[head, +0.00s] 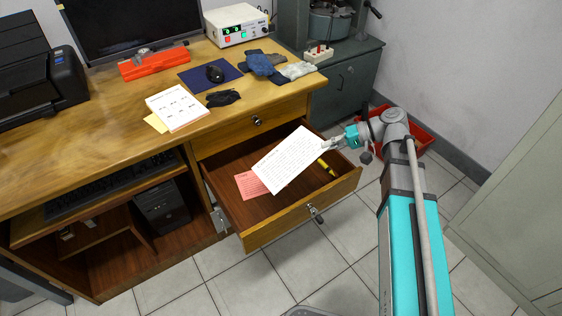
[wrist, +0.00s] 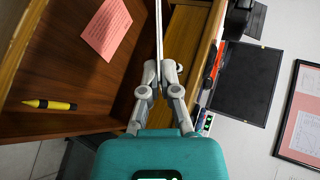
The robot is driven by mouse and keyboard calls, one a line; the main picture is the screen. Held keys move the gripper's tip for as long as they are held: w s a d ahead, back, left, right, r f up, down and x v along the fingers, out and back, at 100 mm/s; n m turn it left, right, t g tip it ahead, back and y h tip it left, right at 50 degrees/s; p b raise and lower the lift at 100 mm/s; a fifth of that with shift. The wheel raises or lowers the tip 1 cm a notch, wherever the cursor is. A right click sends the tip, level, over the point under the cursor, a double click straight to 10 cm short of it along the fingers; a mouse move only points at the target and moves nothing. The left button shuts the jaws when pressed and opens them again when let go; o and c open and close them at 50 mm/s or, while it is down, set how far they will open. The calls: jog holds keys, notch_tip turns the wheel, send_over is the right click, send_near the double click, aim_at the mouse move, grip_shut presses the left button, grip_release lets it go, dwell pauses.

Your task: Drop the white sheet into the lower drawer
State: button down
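The white sheet (head: 290,158), printed with small text, is held over the open lower drawer (head: 276,228) in the head view. My gripper (head: 334,146) is shut on the sheet's right edge. In the wrist view the sheet (wrist: 158,30) shows edge-on as a thin white strip between the fingertips of my gripper (wrist: 158,72). In the drawer lie a pink paper (head: 248,184) and a yellow marker (head: 326,166); both also show in the wrist view. The sheet hides part of the drawer floor and of the pink paper.
The upper drawer (head: 256,121) is closed. On the wooden desk are a stack of printed papers (head: 178,107), a mouse on a blue pad (head: 200,85), gloves and a red level (head: 154,63). A red bin (head: 414,143) stands on the floor behind my arm.

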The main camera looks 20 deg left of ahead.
aim_at(302, 140)
jog(key=shift+w+a+f+b, duration=2.2)
jog(key=shift+a+f, duration=0.05)
jog(key=shift+a, duration=0.1)
jog(key=shift+w+a+f+b, duration=2.15)
jog(key=shift+a+f, duration=0.05)
jog(key=shift+a, duration=0.15)
jog(key=shift+w+a+f+b, duration=0.15)
jog(key=shift+f+b, duration=0.85)
jog(key=shift+f, duration=0.05)
jog(key=shift+w+a+f+b, duration=0.15)
jog(key=shift+f+b, duration=0.85)
